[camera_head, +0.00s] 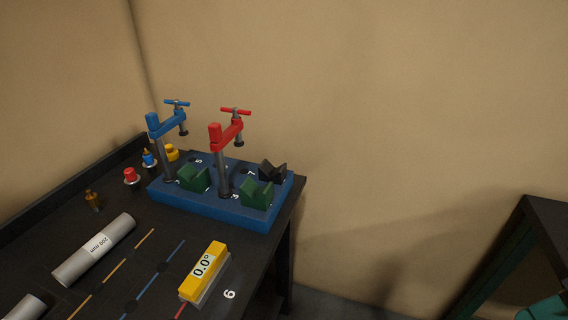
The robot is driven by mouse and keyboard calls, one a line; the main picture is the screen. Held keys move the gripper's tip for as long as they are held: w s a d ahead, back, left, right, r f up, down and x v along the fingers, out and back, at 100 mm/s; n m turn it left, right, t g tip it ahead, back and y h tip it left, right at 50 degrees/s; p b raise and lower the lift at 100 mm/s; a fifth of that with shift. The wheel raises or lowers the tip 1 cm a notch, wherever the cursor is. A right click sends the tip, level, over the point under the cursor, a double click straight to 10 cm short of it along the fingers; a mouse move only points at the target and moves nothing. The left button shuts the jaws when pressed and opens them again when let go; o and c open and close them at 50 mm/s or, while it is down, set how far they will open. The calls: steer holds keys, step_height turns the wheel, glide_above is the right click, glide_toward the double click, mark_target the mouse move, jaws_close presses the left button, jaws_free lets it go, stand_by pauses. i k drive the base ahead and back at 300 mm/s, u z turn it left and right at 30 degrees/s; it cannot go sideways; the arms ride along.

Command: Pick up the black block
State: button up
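The black block (272,173) is a dark V-notched block. It sits at the back right corner of a blue base (224,210) on the dark table. A green V-notched block (257,194) stands just in front of it, and the red clamp stands to its left. The lower part of the black block is partly hidden behind the green block. My gripper is not in view.
A red clamp (222,160) and a blue clamp (166,127) rise from the base. Another green block (193,178) sits at left. A yellow level (204,272) and a silver cylinder (94,249) lie in front. The wall is close behind the table (133,223).

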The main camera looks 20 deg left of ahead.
mark_target(267, 172)
steer(key=u, duration=0.55)
steer(key=i, duration=0.95)
steer(key=u, duration=0.8)
